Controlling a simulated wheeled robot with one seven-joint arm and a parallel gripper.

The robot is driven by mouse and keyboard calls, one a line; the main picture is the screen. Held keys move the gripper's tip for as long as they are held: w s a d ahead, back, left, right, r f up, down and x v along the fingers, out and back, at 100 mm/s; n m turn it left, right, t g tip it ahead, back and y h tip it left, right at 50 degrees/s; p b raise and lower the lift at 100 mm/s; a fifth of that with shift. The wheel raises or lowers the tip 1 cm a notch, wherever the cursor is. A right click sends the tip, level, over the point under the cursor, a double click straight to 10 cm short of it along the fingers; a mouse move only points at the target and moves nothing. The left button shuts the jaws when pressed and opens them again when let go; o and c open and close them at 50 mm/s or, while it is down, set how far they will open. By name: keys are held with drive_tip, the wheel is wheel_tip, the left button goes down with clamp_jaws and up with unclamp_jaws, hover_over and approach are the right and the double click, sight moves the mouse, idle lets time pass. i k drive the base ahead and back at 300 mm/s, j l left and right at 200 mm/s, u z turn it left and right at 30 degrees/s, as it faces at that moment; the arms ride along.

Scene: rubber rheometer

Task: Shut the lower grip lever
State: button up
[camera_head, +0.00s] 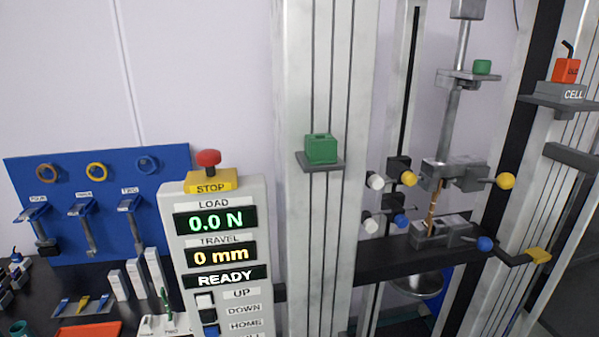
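The lower grip (428,236) is a grey block on the black crossbar of the test frame. A blue ball knob (485,243) sticks out at its right, and a second blue knob (401,220) sits at its left on a dark block. The upper grip (440,174) is above it, with a yellow knob (506,181) at its right and another yellow knob (409,178) at its left. A thin brown strip (433,207) stands upright between the two grips. I cannot tell from this view whether the lower lever is open or shut. My gripper is not in view.
Upright metal columns (324,240) flank the grips. A control panel (218,250) reading 0.0 N, 0 mm and READY stands left of them. White knobs (375,181) lie left of the grips. A yellow-tipped black bracket (538,255) juts out at right. A blue tool board (165,180) is far left.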

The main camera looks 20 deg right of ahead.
sight(484, 245)
drive_tip(key=z, duration=1.65)
